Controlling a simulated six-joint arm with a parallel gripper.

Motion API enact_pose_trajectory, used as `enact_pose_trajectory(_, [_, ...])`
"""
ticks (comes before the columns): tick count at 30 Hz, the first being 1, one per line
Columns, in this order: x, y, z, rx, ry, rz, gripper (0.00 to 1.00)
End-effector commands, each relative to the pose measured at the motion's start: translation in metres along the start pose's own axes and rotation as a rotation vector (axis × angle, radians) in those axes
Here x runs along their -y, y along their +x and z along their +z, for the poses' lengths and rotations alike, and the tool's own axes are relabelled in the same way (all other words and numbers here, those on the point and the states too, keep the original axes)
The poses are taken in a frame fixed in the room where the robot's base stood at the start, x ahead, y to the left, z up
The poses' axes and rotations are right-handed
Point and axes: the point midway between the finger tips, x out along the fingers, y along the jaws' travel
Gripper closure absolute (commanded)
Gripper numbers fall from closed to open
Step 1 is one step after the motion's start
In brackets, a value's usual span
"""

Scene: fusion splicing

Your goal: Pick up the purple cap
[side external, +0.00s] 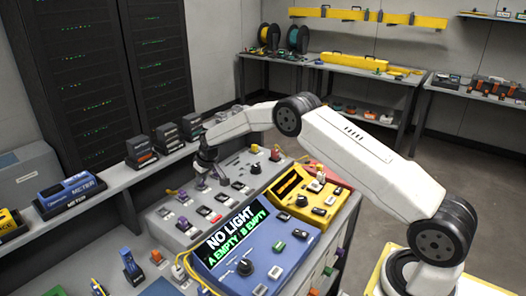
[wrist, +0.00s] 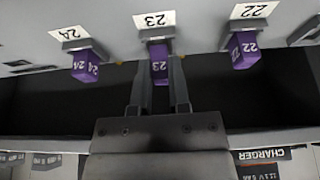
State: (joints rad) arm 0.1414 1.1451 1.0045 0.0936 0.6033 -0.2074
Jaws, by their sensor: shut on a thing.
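In the wrist view, three purple caps stick out of a grey panel in a row, upside down in the picture: cap 24 (wrist: 85,66) at left, cap 23 (wrist: 159,64) in the middle and cap 22 (wrist: 243,50) at right. My gripper (wrist: 160,72) has one finger on each side of cap 23 and is shut on it. Cap 23 still appears seated at its labelled port. In the side external view my gripper (side external: 207,160) is low at the back of the grey console (side external: 160,212); the held cap cannot be made out there.
A blue console (side external: 262,240) reading "NO LIGHT" and a yellow console (side external: 300,200) stand close by. A shelf with dark boxes (side external: 166,137) runs behind my gripper. Caps 24 and 22 flank the fingers with small gaps.

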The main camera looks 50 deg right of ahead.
Motion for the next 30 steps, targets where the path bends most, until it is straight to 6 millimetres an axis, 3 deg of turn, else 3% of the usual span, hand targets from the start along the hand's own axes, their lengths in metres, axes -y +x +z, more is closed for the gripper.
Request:
enact_pose_trajectory(5, [0.000, -0.020, -0.009, -0.002, -0.001, -0.001, 1.00])
enact_pose_trajectory(14, [0.002, -0.052, 0.002, 0.000, 0.000, -0.001, 1.00])
enact_pose_trajectory(23, [0.006, -0.097, 0.016, 0.000, 0.000, -0.001, 1.00])
enact_pose_trajectory(30, [0.009, -0.120, 0.040, 0.001, 0.000, -0.001, 1.00])
